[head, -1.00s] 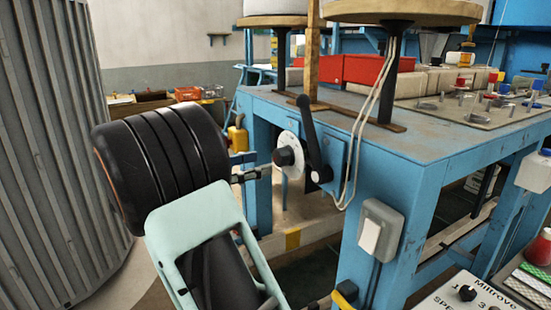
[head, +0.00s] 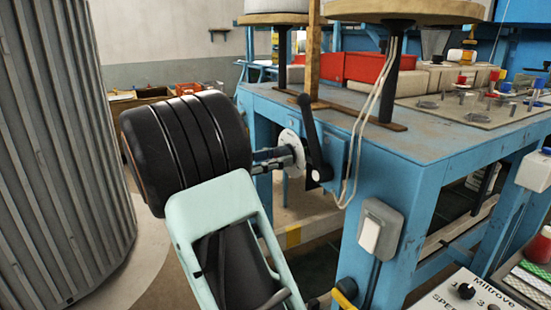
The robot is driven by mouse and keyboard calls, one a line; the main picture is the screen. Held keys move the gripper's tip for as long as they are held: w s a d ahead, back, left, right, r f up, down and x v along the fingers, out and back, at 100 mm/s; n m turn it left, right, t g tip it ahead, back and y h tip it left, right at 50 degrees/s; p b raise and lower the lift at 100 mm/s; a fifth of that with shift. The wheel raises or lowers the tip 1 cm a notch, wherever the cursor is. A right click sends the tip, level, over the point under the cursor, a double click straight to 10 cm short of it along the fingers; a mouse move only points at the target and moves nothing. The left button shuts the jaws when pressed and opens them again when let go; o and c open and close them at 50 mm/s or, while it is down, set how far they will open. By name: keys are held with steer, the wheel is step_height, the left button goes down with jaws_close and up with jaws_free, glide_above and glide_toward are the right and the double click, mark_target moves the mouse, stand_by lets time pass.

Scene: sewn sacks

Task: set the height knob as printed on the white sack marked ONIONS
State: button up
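A round white dial plate (head: 297,147) with small marks is on the side of the blue bench, at its near left corner. The dark knob at its middle is hidden behind my fingers. My gripper (head: 287,159) reaches in from the left with its fingertips at the dial's face. Two fingers show close together, but whether they touch or grip the knob is not clear. A black lever handle (head: 312,135) stands upright just right of the dial, close to my fingertips. No white sack with the word ONIONS can be read in this view.
White cables (head: 366,120) hang right of the lever. A grey switch box (head: 380,227) is on the bench leg. The blue bench (head: 440,155) fills the right, with a lettered control panel (head: 465,298) at bottom right. A ribbed grey cylinder (head: 60,150) stands at left.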

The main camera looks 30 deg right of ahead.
steer(key=shift+c, duration=1.3)
steer(key=shift+m, duration=0.3)
steer(key=shift+r+m+b, duration=0.1)
steer(key=shift+m+b, duration=15.2)
steer(key=shift+m, duration=0.3)
